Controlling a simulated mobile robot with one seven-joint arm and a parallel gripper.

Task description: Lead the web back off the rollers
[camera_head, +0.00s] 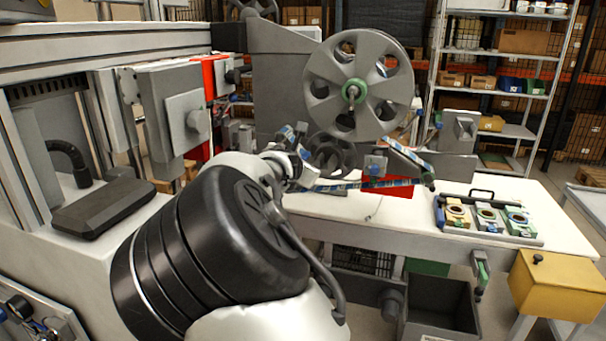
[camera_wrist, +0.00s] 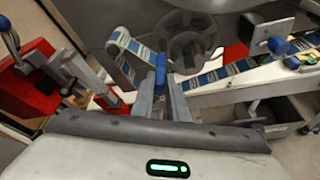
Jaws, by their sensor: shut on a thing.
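The web is a blue-and-white printed strip. In the head view (camera_head: 368,183) it runs from near my gripper rightward past the blue-knobbed block (camera_head: 375,163). In the wrist view its right stretch (camera_wrist: 222,73) slants up to the right, and another stretch (camera_wrist: 130,46) comes down from the upper left. My gripper (camera_wrist: 161,78) is shut on the web, with a blue piece showing between its fingertips. My arm hides most of the gripper in the head view. The large grey reel (camera_head: 382,100) with a green hub stands above. A smaller dark spoked reel (camera_head: 330,156) is below it.
A tray (camera_head: 490,236) with several small blocks lies on the white bench at right. A yellow box (camera_head: 553,285) stands beyond the bench edge. A red-and-grey unit (camera_head: 205,95) is at left. In the wrist view a blue-knobbed block (camera_wrist: 272,47) is at upper right.

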